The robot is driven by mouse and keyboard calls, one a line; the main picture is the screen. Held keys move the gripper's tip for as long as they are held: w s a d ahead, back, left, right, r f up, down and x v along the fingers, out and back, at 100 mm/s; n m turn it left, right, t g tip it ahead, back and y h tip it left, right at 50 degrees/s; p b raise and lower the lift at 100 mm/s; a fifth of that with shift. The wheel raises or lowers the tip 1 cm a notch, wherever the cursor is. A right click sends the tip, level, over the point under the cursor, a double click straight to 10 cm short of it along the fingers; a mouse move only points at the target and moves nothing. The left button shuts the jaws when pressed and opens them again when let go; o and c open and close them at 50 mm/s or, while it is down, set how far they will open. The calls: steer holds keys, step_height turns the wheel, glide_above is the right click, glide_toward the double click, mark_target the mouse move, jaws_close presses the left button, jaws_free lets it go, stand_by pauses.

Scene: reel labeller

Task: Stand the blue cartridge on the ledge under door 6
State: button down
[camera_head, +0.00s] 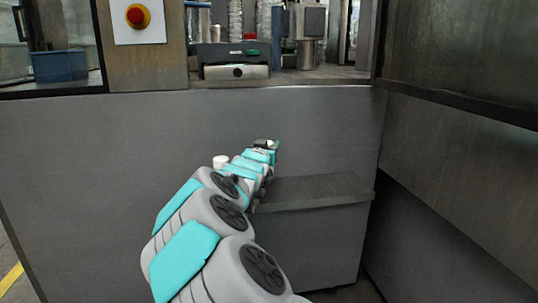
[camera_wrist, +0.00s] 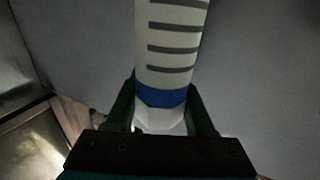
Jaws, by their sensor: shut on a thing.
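In the wrist view, my gripper (camera_wrist: 162,88) is shut on the blue cartridge (camera_wrist: 165,96), a white tube with a blue band and dark grey stripes. The fingers hold it near its banded end, and its other end runs out of the top of the picture. In the head view, my arm reaches toward the grey front panel, and the cartridge cannot be made out with certainty. A grey ledge (camera_head: 315,194) juts out from the panel, right of and below the arm's far end. I see no door number in either view.
A red stop button (camera_head: 138,16) sits on a white plate at upper left. Above the panel is an opening with machine parts (camera_head: 236,71). A blue bin (camera_head: 60,65) stands behind glass at left. A dark side wall (camera_head: 455,170) bounds the right. The ledge top looks clear.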

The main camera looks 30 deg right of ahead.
step_height(320, 180, down, 4)
steer(key=shift+d+r+b, duration=0.1)
steer(key=shift+r+b, duration=0.05)
steer(key=shift+b, duration=0.3)
steer(key=shift+c, duration=1.3)
jaws_free()
steer(key=v, duration=1.2)
steer(key=shift+b, duration=0.4)
